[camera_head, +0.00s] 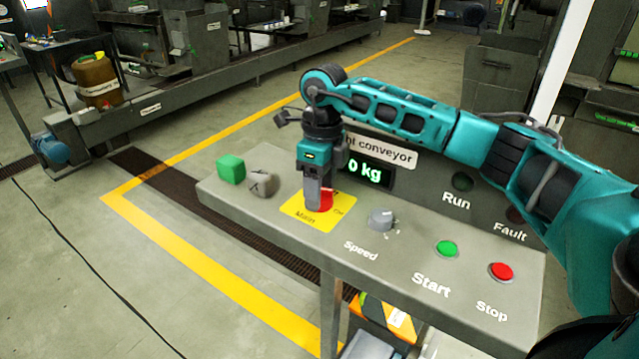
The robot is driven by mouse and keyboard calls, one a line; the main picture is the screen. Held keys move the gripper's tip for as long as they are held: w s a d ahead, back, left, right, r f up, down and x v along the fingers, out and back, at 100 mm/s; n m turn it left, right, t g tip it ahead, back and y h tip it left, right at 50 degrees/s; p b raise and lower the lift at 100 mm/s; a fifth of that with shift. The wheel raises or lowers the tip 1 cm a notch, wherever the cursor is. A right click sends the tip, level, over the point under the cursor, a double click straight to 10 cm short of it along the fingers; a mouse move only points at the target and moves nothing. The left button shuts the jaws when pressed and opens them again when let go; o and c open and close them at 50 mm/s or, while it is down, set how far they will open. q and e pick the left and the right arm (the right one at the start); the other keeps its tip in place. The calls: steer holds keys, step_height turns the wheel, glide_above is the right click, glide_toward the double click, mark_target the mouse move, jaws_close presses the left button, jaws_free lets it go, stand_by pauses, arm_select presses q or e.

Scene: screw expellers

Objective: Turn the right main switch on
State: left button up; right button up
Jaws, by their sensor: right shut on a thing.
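The main switch is a red knob (326,200) on a yellow plate (303,211) labelled "Main", on the grey control desk (300,240). My right gripper (312,203) reaches down from above and is shut on the red knob. Its fingers hide most of the knob, so I cannot tell which way the knob points. My left gripper is not in view.
On the desk are a green block (231,169), a grey lump (263,184), the speed dial (381,219), the green start button (446,249) and the red stop button (501,271). A display (366,171) reads "0 kg". The run lamp (462,182) looks dark.

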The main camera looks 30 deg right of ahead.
steer(key=shift+m+p, duration=0.4)
steer(key=shift+m, duration=1.6)
steer(key=o, duration=1)
steer(key=shift+o, duration=0.2)
step_height(320, 180, up, 13)
steer(key=d, duration=0.1)
steer(key=shift+f, duration=0.1)
